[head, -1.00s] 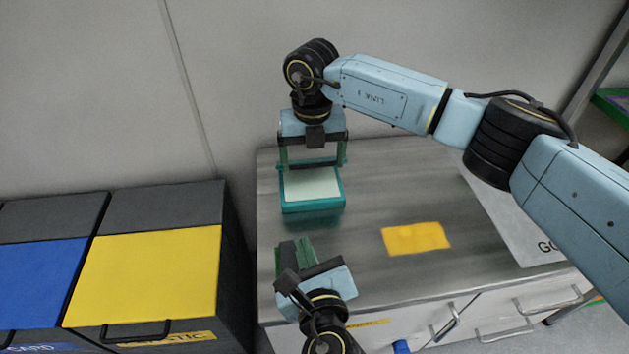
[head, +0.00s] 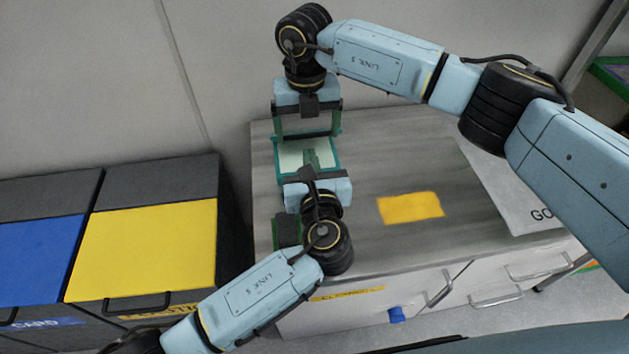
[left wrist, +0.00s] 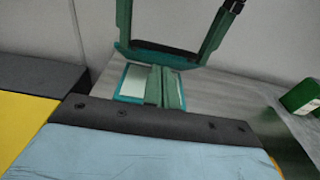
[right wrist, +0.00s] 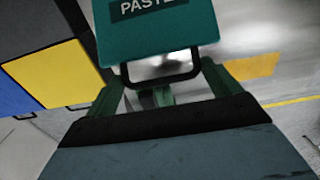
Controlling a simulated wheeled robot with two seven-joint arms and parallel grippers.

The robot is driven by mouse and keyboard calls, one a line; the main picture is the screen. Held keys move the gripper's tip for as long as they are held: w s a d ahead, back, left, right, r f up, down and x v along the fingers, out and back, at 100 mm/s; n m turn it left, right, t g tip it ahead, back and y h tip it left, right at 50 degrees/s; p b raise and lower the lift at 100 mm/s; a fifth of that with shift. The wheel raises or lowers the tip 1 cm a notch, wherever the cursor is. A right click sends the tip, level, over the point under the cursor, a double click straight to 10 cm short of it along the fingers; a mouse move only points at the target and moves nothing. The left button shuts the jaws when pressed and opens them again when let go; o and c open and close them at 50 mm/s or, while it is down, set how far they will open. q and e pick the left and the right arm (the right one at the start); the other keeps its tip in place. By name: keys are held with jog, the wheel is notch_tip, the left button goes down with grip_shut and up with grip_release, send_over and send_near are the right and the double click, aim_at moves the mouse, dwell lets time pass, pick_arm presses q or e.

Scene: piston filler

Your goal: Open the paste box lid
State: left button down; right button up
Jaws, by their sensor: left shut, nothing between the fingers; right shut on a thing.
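The teal paste box (head: 332,176) stands near the counter's back, its pale inside (head: 290,155) showing, so it is open. My right gripper (head: 307,135) is above the box's far side, its fingers spread wide on the dark lid handle. In the right wrist view the lid (right wrist: 155,38) reads "PASTE" and its black handle (right wrist: 160,78) lies between the fingers. The lid's edge (left wrist: 150,54) also shows in the left wrist view. My left gripper (head: 311,158) is shut and empty, its fingers over the box opening; whether they touch anything I cannot tell.
A dark green item (head: 287,231) is partly hidden by my left wrist. A yellow-lidded bin (head: 145,250) and a blue-lidded bin (head: 35,255) stand left.

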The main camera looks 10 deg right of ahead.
aim_at(305, 136)
pick_arm(q)
jog(key=shift+w+r, duration=0.45)
jog(key=shift+w, duration=0.15)
pick_arm(e)
jog(key=shift+w+f, duration=0.1)
pick_arm(q)
jog(key=shift+w+r, duration=0.7)
jog(key=shift+r, duration=0.15)
pick_arm(e)
jog(key=shift+a+f, duration=0.1)
jog(key=o, duration=1)
jog(key=shift+c, duration=0.2)
jog(key=shift+o, duration=0.7)
jog(key=shift+f, duration=0.1)
pick_arm(q)
jog(key=shift+a+f, duration=0.1)
jog(key=shift+f, duration=0.05)
pick_arm(e)
jog(key=shift+r, duration=0.2)
